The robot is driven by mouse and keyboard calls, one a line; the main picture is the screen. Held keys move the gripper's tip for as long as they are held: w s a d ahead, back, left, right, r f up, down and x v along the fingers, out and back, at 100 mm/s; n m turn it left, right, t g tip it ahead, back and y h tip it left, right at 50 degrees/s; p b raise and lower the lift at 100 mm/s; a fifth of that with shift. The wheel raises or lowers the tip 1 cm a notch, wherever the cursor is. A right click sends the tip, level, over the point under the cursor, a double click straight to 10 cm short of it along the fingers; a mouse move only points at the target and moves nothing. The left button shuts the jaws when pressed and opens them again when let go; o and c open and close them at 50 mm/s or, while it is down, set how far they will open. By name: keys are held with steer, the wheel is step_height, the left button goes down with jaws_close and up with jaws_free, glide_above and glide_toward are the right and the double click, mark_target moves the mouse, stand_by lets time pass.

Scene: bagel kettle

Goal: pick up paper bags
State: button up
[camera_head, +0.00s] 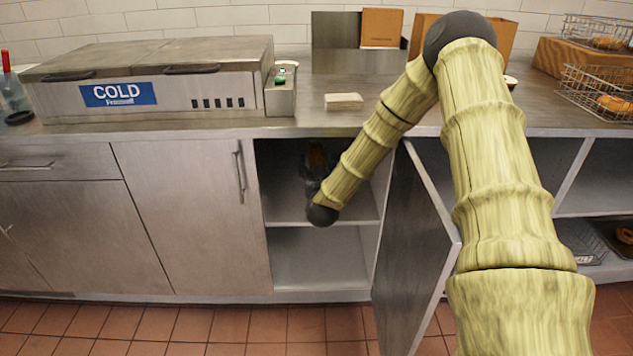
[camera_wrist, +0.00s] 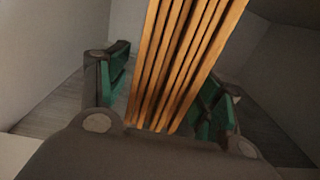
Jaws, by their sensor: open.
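The paper bags (camera_wrist: 185,55) are a stack of brown folded sheets seen edge-on in the wrist view, inside the cabinet compartment. Their near ends lie between the two green-padded fingers of my gripper (camera_wrist: 165,95). The fingers are apart, with a gap on the left side, and the right finger is partly hidden behind the bags. In the head view my gripper (camera_head: 312,180) reaches into the upper compartment of the open cabinet. A small brown part of the bags (camera_head: 317,157) shows there, dim and mostly hidden by my arm.
The open cabinet door (camera_head: 412,250) stands to the right of the compartment, close to my arm. The cabinet shelf (camera_head: 357,209) lies below the gripper. On the counter are a cold unit (camera_head: 150,85), a napkin stack (camera_head: 343,101) and wire baskets (camera_head: 597,90).

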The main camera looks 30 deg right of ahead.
steer(key=shift+x, duration=1.6)
steer(key=shift+f, duration=0.1)
jaws_close()
